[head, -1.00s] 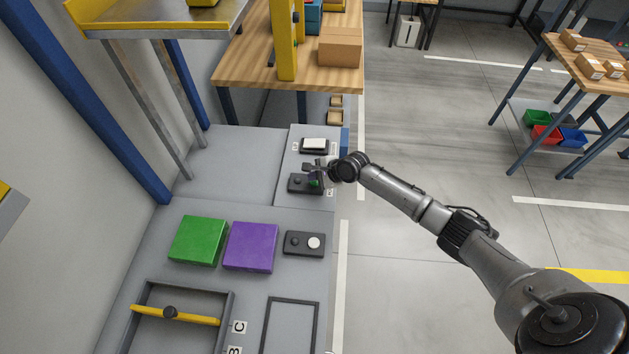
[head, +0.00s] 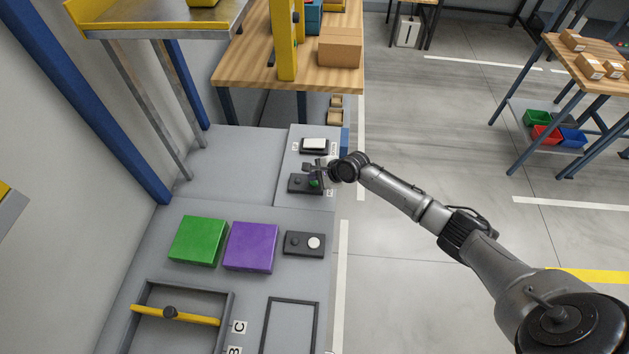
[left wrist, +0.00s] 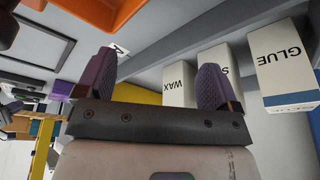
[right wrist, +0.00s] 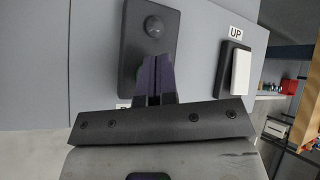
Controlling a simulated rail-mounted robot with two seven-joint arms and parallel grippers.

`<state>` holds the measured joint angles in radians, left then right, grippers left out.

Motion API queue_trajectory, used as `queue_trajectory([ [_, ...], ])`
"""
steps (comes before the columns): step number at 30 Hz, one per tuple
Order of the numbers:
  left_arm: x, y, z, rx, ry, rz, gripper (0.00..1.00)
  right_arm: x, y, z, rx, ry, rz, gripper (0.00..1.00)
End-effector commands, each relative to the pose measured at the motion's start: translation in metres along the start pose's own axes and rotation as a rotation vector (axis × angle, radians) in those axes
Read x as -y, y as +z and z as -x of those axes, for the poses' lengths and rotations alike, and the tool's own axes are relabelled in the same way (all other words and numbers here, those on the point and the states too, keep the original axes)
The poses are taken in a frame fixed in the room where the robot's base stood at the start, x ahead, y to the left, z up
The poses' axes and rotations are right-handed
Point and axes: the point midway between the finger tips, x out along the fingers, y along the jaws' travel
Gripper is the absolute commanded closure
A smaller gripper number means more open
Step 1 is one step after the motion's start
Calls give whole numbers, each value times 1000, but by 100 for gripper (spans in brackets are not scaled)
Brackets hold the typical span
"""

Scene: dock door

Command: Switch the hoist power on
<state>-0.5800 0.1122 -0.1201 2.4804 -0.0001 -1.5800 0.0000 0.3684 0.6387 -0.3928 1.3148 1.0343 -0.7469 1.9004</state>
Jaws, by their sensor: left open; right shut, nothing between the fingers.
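A dark control box (head: 298,187) with a round knob and a green round part (head: 314,183) lies on the grey panel, beyond the green and purple blocks. It also shows in the right wrist view (right wrist: 133,45), knob at its top. My right gripper (head: 317,174) is shut and empty at this box. In the right wrist view its purple fingertips (right wrist: 157,62) cover the box's lower part, so contact cannot be told. A white rocker switch (right wrist: 240,70) marked UP is beside it. My left gripper (left wrist: 153,75) is open and empty, away from the panel.
Nearer on the bench are a green block (head: 198,240), a purple block (head: 250,246) and another dark box (head: 292,250) with a knob and white round part. Boxes marked WAX (left wrist: 178,84) and GLUE (left wrist: 284,62) stand near my left gripper.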

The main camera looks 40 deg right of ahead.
Motion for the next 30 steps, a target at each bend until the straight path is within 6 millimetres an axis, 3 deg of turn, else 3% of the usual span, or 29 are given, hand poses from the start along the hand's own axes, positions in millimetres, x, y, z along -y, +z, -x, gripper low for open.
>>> queue_trajectory([
  [30,1,0,2,1,-2,-2,13,-5,-4,-6,0,1,0,100],
])
